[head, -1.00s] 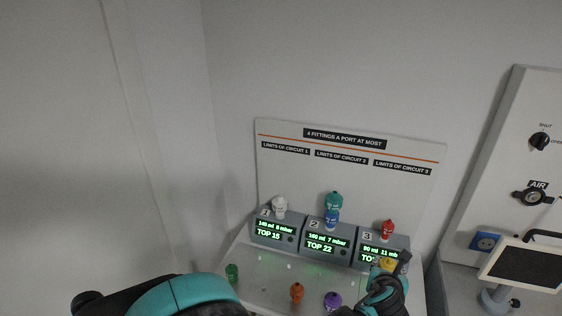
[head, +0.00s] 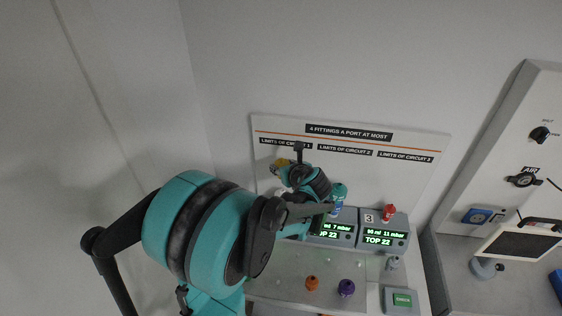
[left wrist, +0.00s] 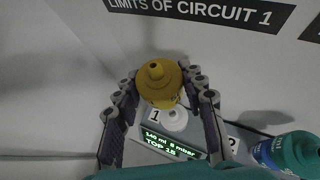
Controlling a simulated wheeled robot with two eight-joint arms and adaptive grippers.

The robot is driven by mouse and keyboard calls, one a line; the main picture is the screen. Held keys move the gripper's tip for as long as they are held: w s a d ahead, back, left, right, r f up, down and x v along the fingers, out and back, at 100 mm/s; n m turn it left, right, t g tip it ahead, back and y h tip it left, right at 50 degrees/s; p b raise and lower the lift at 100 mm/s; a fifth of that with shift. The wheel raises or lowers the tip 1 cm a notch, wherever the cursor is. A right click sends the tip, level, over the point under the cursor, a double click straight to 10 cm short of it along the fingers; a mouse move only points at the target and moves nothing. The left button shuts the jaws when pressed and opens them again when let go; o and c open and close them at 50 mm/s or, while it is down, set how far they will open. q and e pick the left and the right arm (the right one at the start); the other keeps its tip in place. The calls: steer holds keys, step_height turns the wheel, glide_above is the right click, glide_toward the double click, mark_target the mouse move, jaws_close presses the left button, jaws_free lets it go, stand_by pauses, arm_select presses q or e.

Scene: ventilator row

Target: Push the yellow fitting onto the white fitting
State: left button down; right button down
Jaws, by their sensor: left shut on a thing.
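My left gripper (head: 288,168) is shut on the yellow fitting (head: 281,163), high in front of the wall board. In the left wrist view the yellow fitting (left wrist: 158,85) sits between the two fingers (left wrist: 161,95). The white fitting (left wrist: 174,121) is on the port 1 unit, just below and slightly right of the yellow one in that view. The yellow one partly overlaps it; I cannot tell whether they touch. In the head view my left arm hides the white fitting. My right gripper is not in view.
Port 2, right of port 1, holds a blue fitting (left wrist: 266,153) and a teal one (left wrist: 299,153). A red fitting (head: 389,212) is on port 3.

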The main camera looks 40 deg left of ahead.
arm_select(q)
steer(key=shift+d+f+b, duration=0.1)
steer(key=shift+f+b, duration=2.25)
steer(key=shift+f, duration=0.75)
steer(key=shift+r, duration=0.15)
steer(key=shift+f+b, duration=1.15)
steer(key=shift+f, duration=0.25)
steer(key=c, duration=0.8)
jaws_free()
steer(key=shift+c, duration=0.2)
steer(key=shift+d, duration=0.1)
steer(key=v, duration=1.2)
